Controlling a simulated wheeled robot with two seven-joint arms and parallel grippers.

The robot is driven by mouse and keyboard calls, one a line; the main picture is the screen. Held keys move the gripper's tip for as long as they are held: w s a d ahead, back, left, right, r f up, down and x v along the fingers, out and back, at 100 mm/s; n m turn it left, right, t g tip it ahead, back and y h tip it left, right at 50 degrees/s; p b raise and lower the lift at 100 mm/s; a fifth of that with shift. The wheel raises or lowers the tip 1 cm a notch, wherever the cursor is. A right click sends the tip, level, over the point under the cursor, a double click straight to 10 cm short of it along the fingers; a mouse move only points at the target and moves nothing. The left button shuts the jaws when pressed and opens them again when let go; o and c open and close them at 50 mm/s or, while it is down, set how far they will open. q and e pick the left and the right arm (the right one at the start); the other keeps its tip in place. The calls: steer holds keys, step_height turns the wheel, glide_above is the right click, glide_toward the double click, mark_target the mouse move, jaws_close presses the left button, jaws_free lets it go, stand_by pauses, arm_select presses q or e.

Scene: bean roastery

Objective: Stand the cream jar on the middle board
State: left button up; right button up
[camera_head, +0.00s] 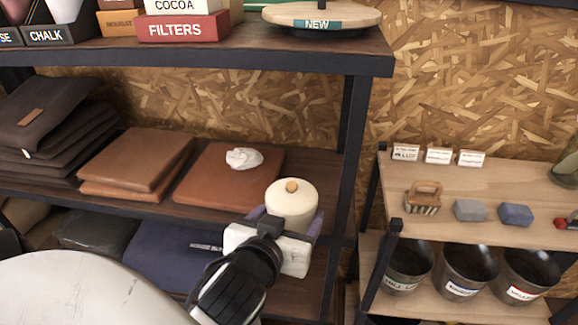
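The cream jar (292,205) is a round, pale jar with a small wooden knob on its lid. It is upright at the right end of the middle board (340,213) of the dark shelf. My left gripper (287,216) comes from the lower left, with one purple finger on each side of the jar, shut on it. The gripper body hides the jar's foot, so I cannot tell whether it touches the board. My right gripper is not in view.
Brown leather folders (228,178), one with a crumpled white cloth (244,158) on it, lie left of the jar. A black shelf post (350,140) stands close on the right. The top board (300,52) overhangs. A lighter rack (510,190) holds small items and black buckets (467,272).

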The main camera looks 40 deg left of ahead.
arm_select(q)
steer(key=w+b, duration=0.1)
steer(key=w+a+b, duration=0.1)
steer(key=w+b, duration=0.1)
steer(key=w, duration=0.1)
steer(key=shift+a+f+b, duration=0.2)
steer(key=shift+a+b, duration=0.05)
steer(key=shift+b, duration=0.1)
steer(key=shift+w+a+r+p+x, duration=0.15)
steer(key=shift+r+x, duration=0.2)
steer(key=shift+x, duration=1.85)
steer(key=shift+w+r+p+x, duration=0.15)
steer(key=shift+r+x, duration=0.2)
steer(key=shift+x, duration=1.85)
steer(key=shift+w+a+r+p+x, duration=0.15)
steer(key=shift+r+x, duration=0.2)
steer(key=shift+x, duration=1.85)
steer(key=shift+s+f, duration=0.1)
steer(key=o, duration=1)
steer(key=shift+d+f, duration=0.1)
steer(key=shift+f, duration=0.1)
steer(key=shift+o, duration=0.5)
steer(key=shift+r, duration=0.15)
